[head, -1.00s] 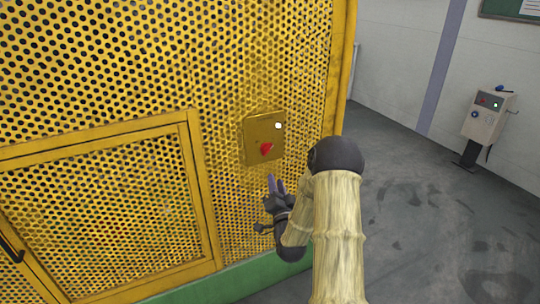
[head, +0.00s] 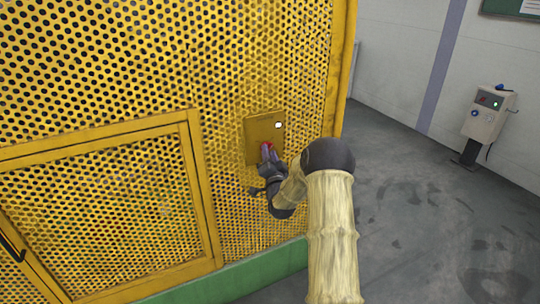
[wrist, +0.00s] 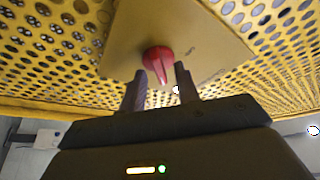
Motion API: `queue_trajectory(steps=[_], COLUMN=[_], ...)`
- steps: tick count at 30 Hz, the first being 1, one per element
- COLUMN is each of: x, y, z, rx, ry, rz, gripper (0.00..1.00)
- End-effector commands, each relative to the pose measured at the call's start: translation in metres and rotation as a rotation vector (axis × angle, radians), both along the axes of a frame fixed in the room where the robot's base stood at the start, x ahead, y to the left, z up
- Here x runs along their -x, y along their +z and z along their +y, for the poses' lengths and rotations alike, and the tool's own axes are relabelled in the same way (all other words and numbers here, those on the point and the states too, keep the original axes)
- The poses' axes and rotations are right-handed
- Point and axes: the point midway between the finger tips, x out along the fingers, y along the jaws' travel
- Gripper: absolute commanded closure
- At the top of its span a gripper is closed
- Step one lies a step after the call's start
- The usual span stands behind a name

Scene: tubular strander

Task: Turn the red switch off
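The red switch (wrist: 158,62) is a pointed rotary knob on a yellow plate (wrist: 205,30), which is fixed to the yellow perforated panel. In the head view the red switch (head: 266,147) is mostly hidden behind my gripper (head: 266,158). In the wrist view my gripper (wrist: 161,82) is open, with one finger on each side of the knob's pointed end. The fingertips are close to the knob, with a gap visible on the right side. Whether the left finger touches it I cannot tell.
The yellow perforated guard (head: 100,70) fills the left, with a framed door (head: 195,190) at lower left. A grey control box (head: 485,115) stands far right by the wall. The floor (head: 410,210) right of the guard is clear.

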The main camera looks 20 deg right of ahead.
Motion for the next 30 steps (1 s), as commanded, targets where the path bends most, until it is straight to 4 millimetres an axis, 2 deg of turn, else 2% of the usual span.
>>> queue_trajectory(steps=[3,8,9,20,30], x=[0.0002,0.0004,0.0004,0.0006,0.0007], y=[-0.0001,-0.0003,-0.0003,-0.0021,-0.0068], z=[0.0001,0.0001,0.0001,-0.0001,-0.0013], rx=[0.000,0.000,0.000,0.023,0.177], ry=[0.000,0.000,0.000,0.000,-0.001], rz=[0.000,0.000,0.000,-0.001,-0.007], gripper=[0.68,0.98,1.00,1.00,1.00])
